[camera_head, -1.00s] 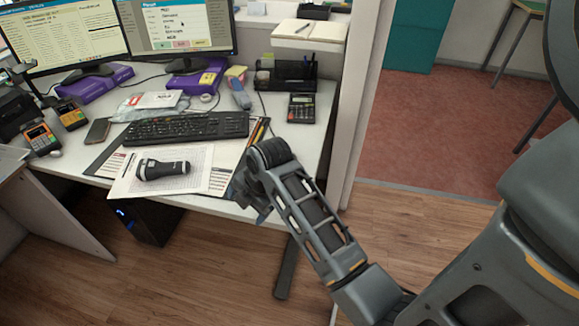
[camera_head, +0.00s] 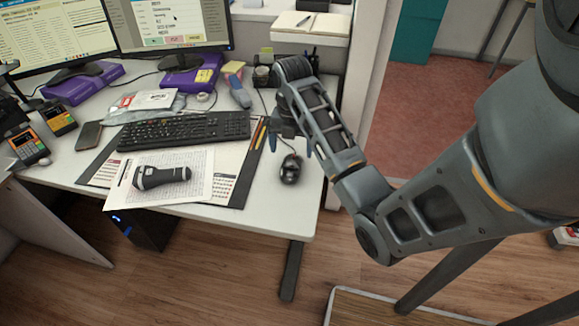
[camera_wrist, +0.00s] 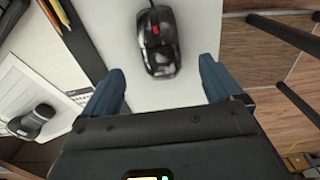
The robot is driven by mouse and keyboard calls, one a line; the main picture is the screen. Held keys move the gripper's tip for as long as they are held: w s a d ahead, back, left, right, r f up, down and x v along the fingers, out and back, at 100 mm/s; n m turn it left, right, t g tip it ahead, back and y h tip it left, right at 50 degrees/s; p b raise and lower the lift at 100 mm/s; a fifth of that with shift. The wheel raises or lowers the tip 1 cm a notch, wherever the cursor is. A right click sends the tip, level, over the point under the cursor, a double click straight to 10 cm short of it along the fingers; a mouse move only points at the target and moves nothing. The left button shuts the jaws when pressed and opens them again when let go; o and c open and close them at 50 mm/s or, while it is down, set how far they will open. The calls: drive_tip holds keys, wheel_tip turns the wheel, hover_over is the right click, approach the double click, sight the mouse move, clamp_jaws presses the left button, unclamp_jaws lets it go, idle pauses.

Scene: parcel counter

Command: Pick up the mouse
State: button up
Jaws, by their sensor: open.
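The mouse (camera_head: 291,168) is black and lies on the bare right end of the white desk (camera_head: 268,205), with its cable running up toward the keyboard side. In the wrist view the mouse (camera_wrist: 158,42) has a red-marked wheel and lies beyond the fingertips, roughly midway between their lines. My gripper (camera_head: 290,145) hangs above the desk near the mouse. In the wrist view my gripper (camera_wrist: 162,77) shows two blue fingers spread apart with nothing between them.
A black keyboard (camera_head: 184,130), a black handheld scanner (camera_head: 160,177) on papers, and pencils (camera_head: 259,135) lie left of the mouse. A purple box (camera_head: 190,80) and a phone (camera_head: 89,135) are farther away. The desk's right edge is close to the mouse.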

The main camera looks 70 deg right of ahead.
sight(292, 162)
wheel_tip(292, 162, down, 7)
drive_tip(key=shift+r, duration=0.1)
idle(0.3)
drive_tip(key=c, duration=1.1)
drive_tip(key=shift+r, duration=0.2)
drive_tip(key=shift+c, duration=0.2)
